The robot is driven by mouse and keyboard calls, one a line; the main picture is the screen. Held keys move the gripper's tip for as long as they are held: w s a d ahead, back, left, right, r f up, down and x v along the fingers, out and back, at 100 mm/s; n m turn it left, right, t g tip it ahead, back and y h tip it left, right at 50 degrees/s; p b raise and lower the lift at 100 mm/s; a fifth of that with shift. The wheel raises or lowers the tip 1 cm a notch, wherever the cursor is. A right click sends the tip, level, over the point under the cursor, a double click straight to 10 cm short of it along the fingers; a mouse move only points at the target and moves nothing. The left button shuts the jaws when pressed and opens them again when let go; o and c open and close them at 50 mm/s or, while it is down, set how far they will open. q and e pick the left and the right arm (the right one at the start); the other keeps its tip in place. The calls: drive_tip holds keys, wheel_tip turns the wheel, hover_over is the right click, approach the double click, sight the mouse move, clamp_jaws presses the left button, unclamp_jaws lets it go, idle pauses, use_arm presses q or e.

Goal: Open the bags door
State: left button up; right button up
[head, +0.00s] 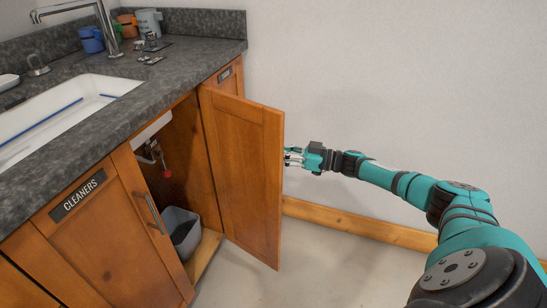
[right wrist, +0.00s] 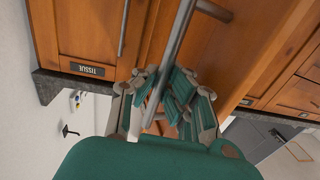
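A wooden cabinet door (head: 245,170) under the counter stands swung wide open, its inner face toward the head camera. No bags label can be read on it; its outer face is hidden in the head view. My right gripper (head: 293,157) is at the outer side of this door, just past its free edge. In the right wrist view, a metal bar handle (right wrist: 181,32) runs between the fingers of my right gripper (right wrist: 163,84), which look closed around it. My left gripper is not in view.
The open cabinet holds a grey bin (head: 182,232) and a pipe with a red knob. A shut door labelled CLEANERS (head: 105,225) is at left. The wrist view shows a TISSUE label (right wrist: 87,69). Counter with sink (head: 60,115) above; wall at right; bare floor in front.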

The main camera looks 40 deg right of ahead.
drive_tip(key=shift+o, duration=1.1)
drive_tip(key=shift+s+d+f, duration=0.15)
drive_tip(key=shift+s+f, duration=0.05)
drive_tip(key=o, duration=0.3)
drive_tip(key=shift+s+a+r, duration=0.15)
drive_tip(key=shift+a+r, duration=0.25)
drive_tip(key=shift+r, duration=0.05)
drive_tip(key=shift+o, duration=0.2)
drive_tip(key=shift+f, duration=0.15)
drive_tip(key=shift+d, duration=0.1)
drive_tip(key=v, duration=1.1)
drive_tip(key=shift+s+d, duration=0.25)
drive_tip(key=shift+d, duration=0.05)
